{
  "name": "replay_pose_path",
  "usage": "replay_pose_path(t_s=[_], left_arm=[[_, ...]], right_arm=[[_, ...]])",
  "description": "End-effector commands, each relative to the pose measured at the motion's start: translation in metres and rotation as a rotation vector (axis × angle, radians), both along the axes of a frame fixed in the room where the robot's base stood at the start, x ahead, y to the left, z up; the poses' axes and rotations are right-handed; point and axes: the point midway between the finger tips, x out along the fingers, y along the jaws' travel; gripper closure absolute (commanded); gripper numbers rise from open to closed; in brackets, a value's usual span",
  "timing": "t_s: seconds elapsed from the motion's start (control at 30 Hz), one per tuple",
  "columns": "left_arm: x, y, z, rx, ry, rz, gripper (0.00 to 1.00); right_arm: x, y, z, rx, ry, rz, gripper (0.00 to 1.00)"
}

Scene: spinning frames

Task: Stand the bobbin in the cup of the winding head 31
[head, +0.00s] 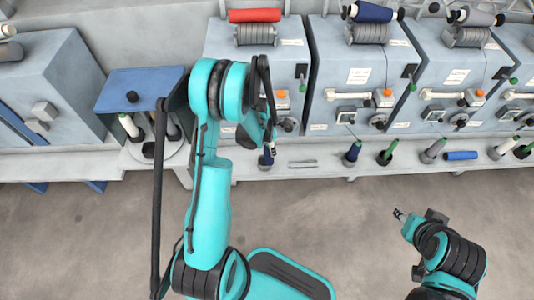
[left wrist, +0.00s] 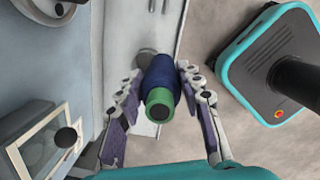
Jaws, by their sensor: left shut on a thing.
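The bobbin in my left gripper is wound in dark blue with a green end (left wrist: 160,88). In the left wrist view it sits between the two fingers of my left gripper (left wrist: 158,74), green end towards the camera. In the head view the dark blue bobbin (head: 266,158) shows just below the left gripper (head: 268,146), above the machine's front ledge. A grey round part (left wrist: 146,57) shows beyond the bobbin; I cannot tell whether it is a cup or the bobbin's base. The number 31 is not readable on any label. My right gripper (head: 400,214) is over the floor, away from the machines, its opening unclear.
Several grey winding heads (head: 350,80) stand in a row, with red and blue packages on top. Several other bobbins (head: 387,152) stand along the ledge (head: 330,170); a blue one (head: 460,155) lies flat. A blue panel (head: 140,88) is at left. The floor in front is clear.

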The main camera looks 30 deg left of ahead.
Motion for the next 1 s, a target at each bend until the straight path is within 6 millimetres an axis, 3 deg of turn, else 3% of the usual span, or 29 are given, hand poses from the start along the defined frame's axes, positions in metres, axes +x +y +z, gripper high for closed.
replay_pose_path(t_s=[0.03,0.2,0.37,0.6,1.0], left_arm=[[0.006,0.010,-0.010,0.000,0.000,0.003,0.95],[0.017,0.029,-0.022,0.000,0.000,0.001,0.95],[0.020,0.033,-0.029,-0.001,0.000,-0.001,0.95],[0.020,0.033,-0.064,-0.001,0.000,-0.001,0.95],[0.020,0.032,-0.066,0.000,0.000,-0.001,0.95]], right_arm=[[0.000,0.000,-0.007,0.000,0.000,0.000,0.60],[0.000,0.000,-0.014,0.000,0.000,0.000,0.60],[0.000,0.000,-0.018,0.000,0.000,0.000,0.60],[0.000,0.000,-0.037,0.000,0.000,0.000,0.60],[0.000,0.000,-0.035,0.000,0.000,0.000,0.60]])
